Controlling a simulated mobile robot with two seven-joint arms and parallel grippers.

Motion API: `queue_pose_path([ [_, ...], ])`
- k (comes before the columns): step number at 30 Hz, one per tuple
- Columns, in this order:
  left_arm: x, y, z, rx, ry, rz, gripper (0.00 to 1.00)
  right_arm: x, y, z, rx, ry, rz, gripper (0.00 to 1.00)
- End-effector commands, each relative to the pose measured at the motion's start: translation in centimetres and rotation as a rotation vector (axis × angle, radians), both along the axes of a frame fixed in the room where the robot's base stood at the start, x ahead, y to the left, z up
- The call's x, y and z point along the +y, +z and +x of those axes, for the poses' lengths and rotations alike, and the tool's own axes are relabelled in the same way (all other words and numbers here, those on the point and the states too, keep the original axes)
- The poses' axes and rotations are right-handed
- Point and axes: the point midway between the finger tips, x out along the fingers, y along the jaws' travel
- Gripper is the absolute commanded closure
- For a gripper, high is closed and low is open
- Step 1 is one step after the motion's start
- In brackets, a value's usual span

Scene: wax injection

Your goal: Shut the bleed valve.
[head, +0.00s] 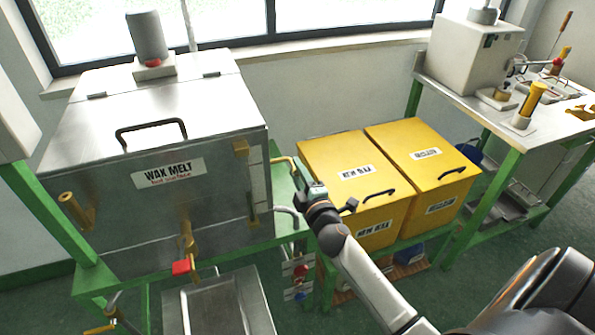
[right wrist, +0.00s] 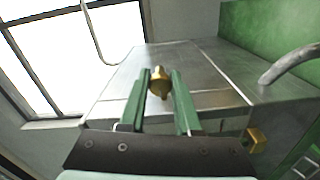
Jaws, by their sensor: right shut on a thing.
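A brass fitting (right wrist: 160,78), which I take to be the bleed valve's handle, sits between the green fingers of my right gripper (right wrist: 161,90) in the right wrist view. In the head view my right gripper (head: 303,183) is at the right side of the wax melt tank (head: 103,205). A thin yellow-brass bent bar (head: 287,160) shows just beyond the fingers. The gripper's body hides much of the valve there, so I cannot tell its setting. My left gripper is out of view.
A red-handled brass valve (head: 181,267) is on the tank's front above a metal tray (head: 217,305). A grey curved pipe (head: 289,213) runs close under my right gripper. Two yellow bins (head: 350,150) stand just right of it. A bench (head: 460,92) is farther right.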

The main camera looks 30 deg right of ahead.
Motion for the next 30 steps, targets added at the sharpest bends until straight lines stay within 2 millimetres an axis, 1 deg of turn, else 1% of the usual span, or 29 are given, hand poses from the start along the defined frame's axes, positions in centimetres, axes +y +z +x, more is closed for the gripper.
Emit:
queue_pose_path([
  [3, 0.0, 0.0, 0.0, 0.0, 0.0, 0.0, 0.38, 0.0, -0.1, 0.0, 0.002, 0.0, -0.003, 1.0],
  [4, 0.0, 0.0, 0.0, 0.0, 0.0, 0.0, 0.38, 0.0, -0.1, 0.0, 0.002, 0.0, -0.003, 0.65],
  [11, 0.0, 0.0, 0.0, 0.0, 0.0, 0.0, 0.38, 0.0, 0.0, 0.0, 0.001, 0.0, -0.001, 0.39],
  [18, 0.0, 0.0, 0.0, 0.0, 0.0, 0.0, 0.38, 0.0, 0.0, 0.0, 0.0, 0.0, 0.0, 0.38],
  [22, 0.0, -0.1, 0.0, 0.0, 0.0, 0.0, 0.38, 0.1, -0.1, -0.6, 0.001, 0.0, 0.001, 0.38],
  [26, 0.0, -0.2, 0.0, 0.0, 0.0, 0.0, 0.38, 0.6, -0.2, -2.3, 0.003, 0.0, 0.003, 0.38],
  [30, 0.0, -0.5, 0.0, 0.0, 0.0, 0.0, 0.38, 1.2, -0.3, -5.1, 0.004, 0.0, 0.002, 0.38],
])
